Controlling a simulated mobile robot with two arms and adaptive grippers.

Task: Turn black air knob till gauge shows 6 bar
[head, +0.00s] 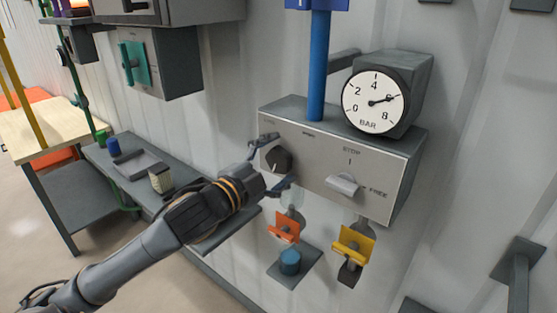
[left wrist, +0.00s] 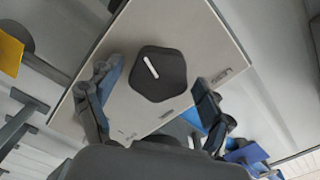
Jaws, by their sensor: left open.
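The black air knob (head: 279,160) sits on the left of the grey panel box's front. It also shows in the left wrist view (left wrist: 159,73), dark and many-sided with a white mark line slanting to upper left. My left gripper (head: 274,164) is open, its fingers on either side of the knob. In the left wrist view a gap shows between the knob and each finger (left wrist: 155,82). The round white gauge (head: 371,114), marked BAR, stands on top of the box. Its needle points right and slightly up, at about 6, covering that numeral. My right gripper is not in view.
The panel box (head: 313,164) also carries a grey switch lever (head: 342,184) marked STOP and FREE. A blue pipe (head: 319,66) rises from its top. Orange (head: 283,227) and yellow (head: 355,245) tags hang below. A grey shelf (head: 115,160) with small items runs along the wall at left.

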